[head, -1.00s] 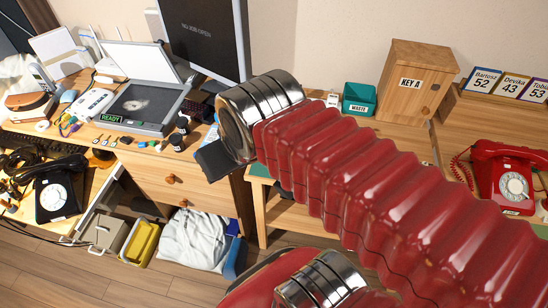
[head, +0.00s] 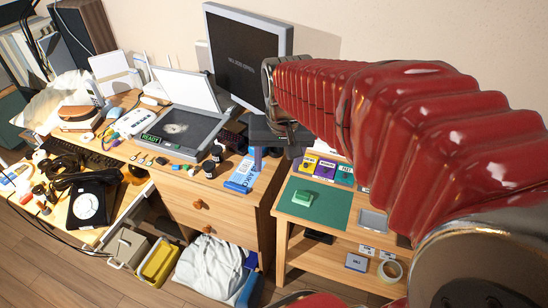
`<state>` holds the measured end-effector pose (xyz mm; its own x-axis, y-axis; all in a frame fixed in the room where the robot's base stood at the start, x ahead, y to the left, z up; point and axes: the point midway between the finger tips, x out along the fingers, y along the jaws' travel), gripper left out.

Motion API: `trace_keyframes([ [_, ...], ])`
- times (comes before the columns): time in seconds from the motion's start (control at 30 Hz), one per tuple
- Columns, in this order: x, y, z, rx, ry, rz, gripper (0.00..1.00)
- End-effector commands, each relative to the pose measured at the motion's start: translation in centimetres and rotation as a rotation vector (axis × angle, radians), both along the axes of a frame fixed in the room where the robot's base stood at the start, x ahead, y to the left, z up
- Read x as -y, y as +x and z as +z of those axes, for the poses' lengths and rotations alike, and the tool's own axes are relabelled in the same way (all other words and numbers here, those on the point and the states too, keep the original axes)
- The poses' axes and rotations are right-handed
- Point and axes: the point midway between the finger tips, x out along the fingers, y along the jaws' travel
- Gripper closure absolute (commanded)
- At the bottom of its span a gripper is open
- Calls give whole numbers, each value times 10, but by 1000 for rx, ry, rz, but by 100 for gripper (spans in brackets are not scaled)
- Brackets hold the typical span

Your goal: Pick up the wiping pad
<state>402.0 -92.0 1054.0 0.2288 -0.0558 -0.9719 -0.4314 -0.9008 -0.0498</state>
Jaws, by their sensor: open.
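A small green block with a pale edge (head: 300,197) lies on a dark green mat (head: 327,213) on the low wooden table right of centre; it looks like the wiping pad, but it is too small to be sure. My gripper (head: 275,153) hangs at the end of my red arm, above the gap between the desk and the low table. It is up and to the left of the green block, apart from it. Its jaws are open, with nothing seen between them; the arm's end partly hides them.
A monitor (head: 248,50) rises behind. A tape roll (head: 390,270) lies on the lower shelf.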

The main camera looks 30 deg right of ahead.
Motion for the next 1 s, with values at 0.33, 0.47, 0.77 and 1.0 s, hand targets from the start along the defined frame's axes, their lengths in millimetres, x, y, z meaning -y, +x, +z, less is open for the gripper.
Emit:
trace_keyframes([
  [0.33,62,37,-45,-113,52,-211,41],
  [0.47,87,47,-65,-150,72,-290,41],
  [0.77,126,59,-101,-210,102,-415,41],
  [1.0,129,59,-104,-216,105,-427,41],
])
